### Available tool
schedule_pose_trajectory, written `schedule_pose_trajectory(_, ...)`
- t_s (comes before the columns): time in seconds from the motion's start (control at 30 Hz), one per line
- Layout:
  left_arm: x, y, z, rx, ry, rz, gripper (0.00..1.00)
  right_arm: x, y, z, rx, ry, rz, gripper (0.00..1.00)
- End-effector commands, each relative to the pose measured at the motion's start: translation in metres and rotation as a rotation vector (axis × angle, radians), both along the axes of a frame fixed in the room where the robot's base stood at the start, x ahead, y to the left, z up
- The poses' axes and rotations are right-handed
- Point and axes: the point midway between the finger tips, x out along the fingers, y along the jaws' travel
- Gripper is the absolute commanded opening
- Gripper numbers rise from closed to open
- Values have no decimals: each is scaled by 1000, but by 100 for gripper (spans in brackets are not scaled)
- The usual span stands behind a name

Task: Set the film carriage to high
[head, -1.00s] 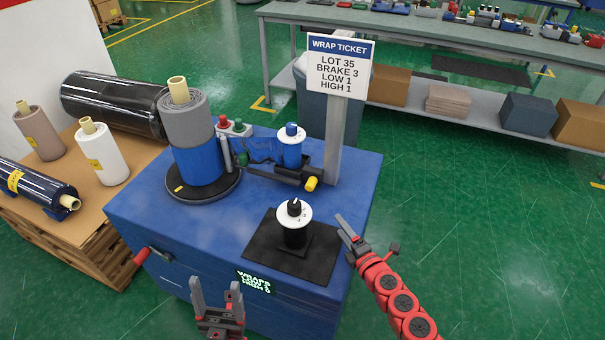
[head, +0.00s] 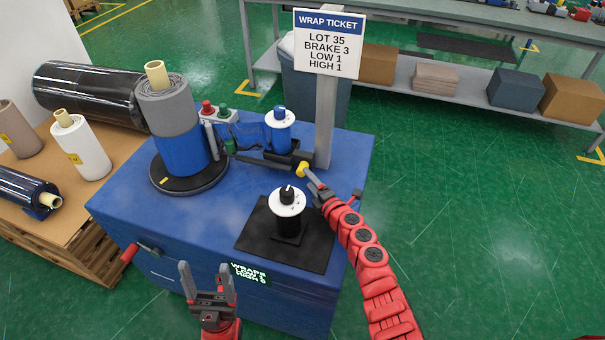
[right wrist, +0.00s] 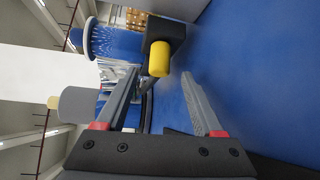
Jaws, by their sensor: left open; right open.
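The film carriage (head: 280,158) is a dark block low beside the sign post, with a blue roll (head: 279,138) under a white disc. Its yellow knob (head: 301,169) points toward me; the knob also shows in the right wrist view (right wrist: 159,58). My right gripper (head: 311,178) is open at the knob. In the right wrist view the knob lies just beyond and between the open fingers (right wrist: 163,88); I cannot tell whether they touch it. My left gripper (head: 207,270) is open and empty in front of the blue machine (head: 130,200).
A grey-and-blue wrapped roll (head: 180,140) stands on a round black turntable (head: 160,183). A black knob with a white dial (head: 287,203) stands on a dark mat. The wrap ticket (head: 328,42) reads Brake 3, Low 1, High 1. A red-handled crank (head: 130,252) sticks out at the left.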

Motion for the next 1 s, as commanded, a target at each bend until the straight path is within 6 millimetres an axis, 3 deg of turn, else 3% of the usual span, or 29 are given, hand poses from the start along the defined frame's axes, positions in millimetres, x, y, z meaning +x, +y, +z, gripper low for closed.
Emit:
schedule_pose_trajectory(0.33, 0, 0, -26, 0, 0, 0, 69, 44, 19, -8, 4, -3, -7, 69)
schedule_pose_trajectory(0.83, 0, 0, -30, 0, 0, 0, 69, 53, 26, -7, 0, -1, -2, 69)
schedule_pose_trajectory(1.0, 0, 0, -30, 0, 0, 0, 69, 53, 25, -7, 0, -1, -2, 39)
